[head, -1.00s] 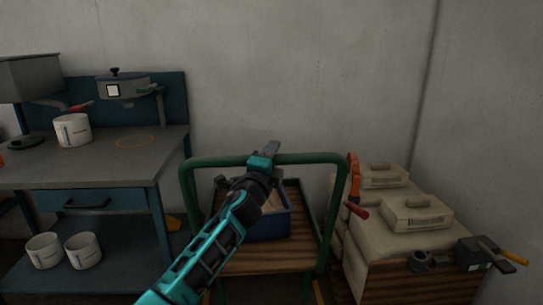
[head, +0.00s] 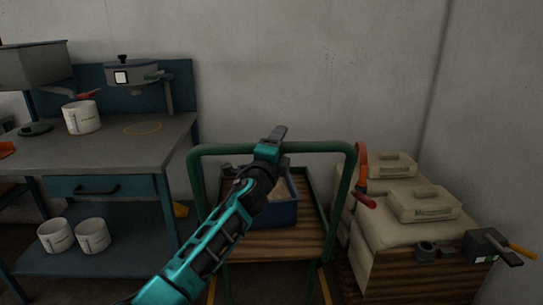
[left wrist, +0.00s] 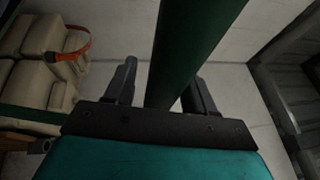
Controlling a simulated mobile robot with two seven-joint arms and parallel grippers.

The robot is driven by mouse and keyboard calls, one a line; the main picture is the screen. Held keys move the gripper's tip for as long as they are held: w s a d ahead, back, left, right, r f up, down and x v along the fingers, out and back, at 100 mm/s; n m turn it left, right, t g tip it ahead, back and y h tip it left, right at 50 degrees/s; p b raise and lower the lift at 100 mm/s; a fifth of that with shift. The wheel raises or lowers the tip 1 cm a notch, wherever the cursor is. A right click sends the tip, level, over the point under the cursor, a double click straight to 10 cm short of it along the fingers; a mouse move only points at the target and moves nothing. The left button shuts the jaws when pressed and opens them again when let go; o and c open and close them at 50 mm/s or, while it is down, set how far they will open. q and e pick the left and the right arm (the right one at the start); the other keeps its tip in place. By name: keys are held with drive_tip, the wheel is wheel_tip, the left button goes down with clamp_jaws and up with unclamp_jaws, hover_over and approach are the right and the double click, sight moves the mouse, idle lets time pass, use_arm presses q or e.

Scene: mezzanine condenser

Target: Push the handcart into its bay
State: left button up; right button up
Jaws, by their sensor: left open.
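The handcart (head: 198,180) has a green tubular frame and a wooden deck (head: 290,244), and it stands in front of me by the wall. A blue bin (head: 283,214) rests on its deck. My left gripper (head: 272,143) is at the cart's top push bar (head: 315,147). In the left wrist view the green bar (left wrist: 190,50) runs between the two open fingers (left wrist: 160,92); I cannot tell if they touch it. Yellow floor markings (head: 325,287) show beside the cart's lower part. My right gripper is not in view.
A workbench (head: 110,150) with white buckets (head: 82,118) stands to the left. Stacked cream cases (head: 424,204) and a wooden crate (head: 400,280) stand close on the right, with an orange strap (head: 361,165). The wall (head: 300,80) is close behind the cart.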

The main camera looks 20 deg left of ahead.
use_arm(q)
drive_tip(key=p+v, duration=0.2)
drive_tip(key=v, duration=1)
drive_tip(key=shift+s, duration=0.2)
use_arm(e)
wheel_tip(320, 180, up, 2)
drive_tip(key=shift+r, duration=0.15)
use_arm(q)
drive_tip(key=s+d+f+n+g+h, duration=0.15)
drive_tip(key=s+f+n+g, duration=0.75)
drive_tip(key=s+f+n, duration=1.15)
drive_tip(key=s+a+r+m+y+p, duration=0.1)
drive_tip(key=s+a+r+m+p, duration=0.1)
drive_tip(key=s+p, duration=0.5)
drive_tip(key=r+m+p, duration=0.1)
drive_tip(key=p, duration=0.4)
drive_tip(key=shift+a+r, duration=0.25)
drive_tip(key=shift+r, duration=0.05)
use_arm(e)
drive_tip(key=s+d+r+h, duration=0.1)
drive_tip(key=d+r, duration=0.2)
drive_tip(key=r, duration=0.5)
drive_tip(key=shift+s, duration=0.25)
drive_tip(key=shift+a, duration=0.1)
